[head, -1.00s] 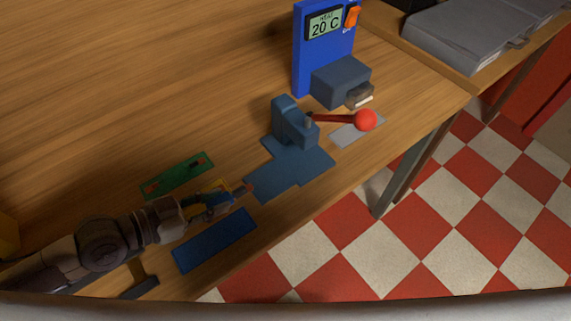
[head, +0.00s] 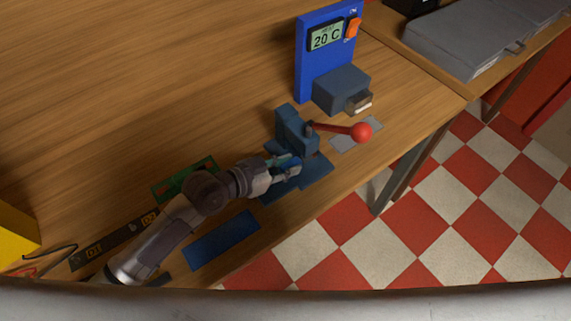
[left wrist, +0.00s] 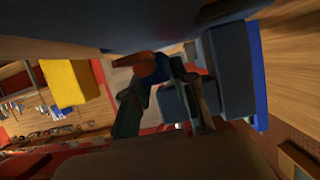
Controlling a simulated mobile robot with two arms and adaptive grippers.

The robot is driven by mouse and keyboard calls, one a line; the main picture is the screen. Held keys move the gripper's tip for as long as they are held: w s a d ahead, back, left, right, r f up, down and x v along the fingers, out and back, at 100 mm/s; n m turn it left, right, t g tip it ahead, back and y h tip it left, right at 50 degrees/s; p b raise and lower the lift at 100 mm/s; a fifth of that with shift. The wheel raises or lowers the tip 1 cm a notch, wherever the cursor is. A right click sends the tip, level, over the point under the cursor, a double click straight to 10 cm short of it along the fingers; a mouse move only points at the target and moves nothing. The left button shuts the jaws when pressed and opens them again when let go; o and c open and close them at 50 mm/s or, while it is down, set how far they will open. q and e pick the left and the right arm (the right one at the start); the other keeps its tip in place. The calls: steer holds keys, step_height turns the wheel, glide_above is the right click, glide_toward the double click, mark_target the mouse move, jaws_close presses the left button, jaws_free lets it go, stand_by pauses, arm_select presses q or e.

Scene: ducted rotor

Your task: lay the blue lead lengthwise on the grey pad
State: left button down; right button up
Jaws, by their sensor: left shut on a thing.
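My left gripper (head: 290,166) is in the head view, low beside the blue clamp block (head: 296,130) and over its blue base plate (head: 315,172). It is shut on a small blue piece, which I take to be the blue lead; the fingers hide most of it. In the left wrist view an orange-brown tip (left wrist: 146,65) shows near the fingers, but I cannot tell its contact clearly. The light grey pad (head: 345,143) lies bare on the table right of the block, partly under the red-knobbed lever (head: 361,132). My right gripper is not in view.
A blue heater unit (head: 312,75) reading 20 C stands behind, with a dark grey box (head: 341,90) at its front. A green tray (head: 168,190) and a blue mat (head: 222,240) lie near my arm. The table's front edge is close to the pad.

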arm_select(q)
steer(key=shift+f, duration=0.6)
steer(key=shift+a, duration=0.1)
steer(key=shift+f, duration=0.1)
steer(key=shift+f, duration=0.15)
steer(key=c, duration=0.9)
jaws_free()
steer(key=shift+c, duration=0.2)
